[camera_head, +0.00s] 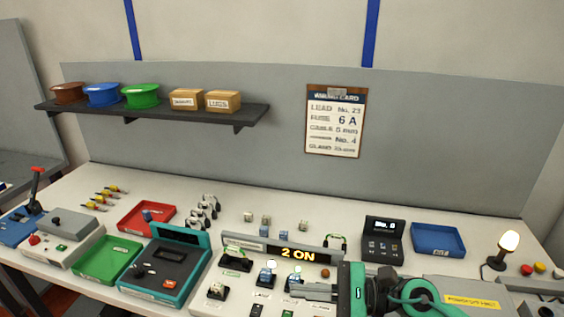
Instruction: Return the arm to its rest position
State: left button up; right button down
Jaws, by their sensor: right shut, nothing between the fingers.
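My right gripper (305,292) reaches in from the lower right over the front of the bench, its grey fingers pointing left. Its fingers are shut and empty. My right arm, black and teal, covers part of the bench front behind the gripper. The fingertips are close to a small blue-and-white block on the test panel (233,240), whose lit display reads "2 ON". I cannot tell whether they touch it. My left arm and gripper are not in view.
The white bench holds a red tray (122,225), a green tray (88,268), a teal-framed device (135,284), a black display unit (384,224), a blue tray (437,238) and a lit lamp (509,242). A shelf (225,117) with spools and boxes hangs behind.

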notch_tip(320, 180, up, 5)
jog(key=w+d+m+t+y, duration=0.1)
jog(key=w+d+m+t, duration=0.2)
jog(key=m+t, duration=0.9)
jog(key=w+d+f+m+t+h, duration=0.1)
jog(key=d+m+t+h, duration=0.3)
jog(key=m, duration=0.6)
jog(key=w+d+f+m+t+h, duration=0.25)
jog(key=m+h, duration=0.35)
jog(key=m, duration=0.3)
jog(key=s+d+f+m+g+h, duration=0.2)
jog(key=d+f+m+g+h, duration=0.15)
jog(key=f+m+h, duration=0.35)
jog(key=s+d+f+m+g+h, duration=0.2)
jog(key=s+d+f+m+g, duration=0.1)
jog(key=d+f+m, duration=0.4)
jog(key=s+a+f+m+g, duration=0.1)
jog(key=s+f+m+g, duration=0.45)
jog(key=s, duration=0.45)
jog(key=s+a+f+m+g, duration=0.1)
jog(key=s+f+m+g, duration=0.45)
jog(key=s, duration=0.35)
notch_tip(320, 180, down, 33)
jog(key=s+g, duration=0.1)
jog(key=s+d+f, duration=0.2)
jog(key=s+f, duration=0.7)
jog(key=s+d+f+g, duration=0.1)
jog(key=s+f, duration=0.8)
jog(key=shift+s+d+f+n+y, duration=0.3)
jog(key=shift+s+d+n, duration=0.1)
